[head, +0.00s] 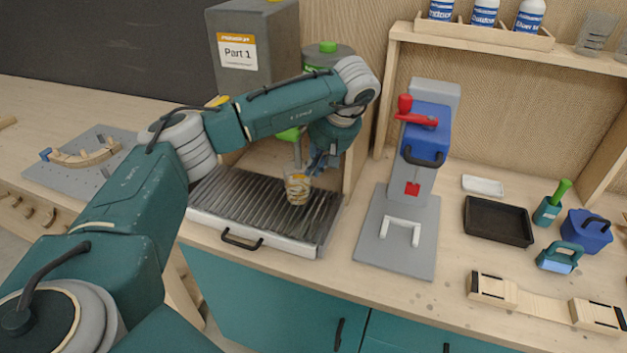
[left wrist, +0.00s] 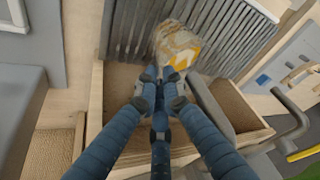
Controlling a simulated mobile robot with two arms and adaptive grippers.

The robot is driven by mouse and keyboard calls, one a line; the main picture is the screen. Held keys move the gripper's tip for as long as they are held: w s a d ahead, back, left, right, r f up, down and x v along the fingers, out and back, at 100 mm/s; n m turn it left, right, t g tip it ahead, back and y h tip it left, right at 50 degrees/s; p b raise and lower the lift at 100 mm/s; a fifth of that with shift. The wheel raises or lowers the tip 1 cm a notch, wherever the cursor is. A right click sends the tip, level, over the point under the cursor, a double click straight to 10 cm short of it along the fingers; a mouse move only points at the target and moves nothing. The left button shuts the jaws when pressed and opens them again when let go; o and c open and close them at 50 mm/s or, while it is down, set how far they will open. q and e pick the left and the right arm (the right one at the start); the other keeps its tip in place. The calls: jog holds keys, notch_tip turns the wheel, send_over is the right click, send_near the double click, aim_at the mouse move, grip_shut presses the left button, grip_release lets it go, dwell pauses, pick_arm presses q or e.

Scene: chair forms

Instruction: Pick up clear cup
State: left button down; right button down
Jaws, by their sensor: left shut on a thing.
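The clear cup (head: 298,187) has a yellow-orange mark and is at the dark ribbed tray, below the grey dispenser. My left gripper (head: 318,165) reaches it from above and behind, with its fingers at the cup's right side. In the left wrist view the cup (left wrist: 177,46) is at the fingertips of my left gripper (left wrist: 158,75), which is shut on it. Whether the cup's base touches the ribs cannot be told. My right gripper does not show.
The ribbed tray (head: 225,197) has a black handle in front. The grey dispenser box (head: 258,45) labelled "Part 1" stands behind. Bottles and clear cups (head: 597,32) stand on the shelf.

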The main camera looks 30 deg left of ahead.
pick_arm(q)
jog(key=s+d+b, duration=0.3)
jog(key=s+d, duration=0.1)
jog(key=s, duration=1.4)
jog(key=w+d+f+m+t+h, duration=0.1)
jog(key=w+d+m+t+h, duration=0.1)
jog(key=d+m, duration=1)
jog(key=d+t+h, duration=0.1)
jog(key=d, duration=0.1)
jog(key=shift+w+d+f+m, duration=0.2)
jog(key=shift+w+d+m, duration=0.1)
jog(key=shift+w+m, duration=0.1)
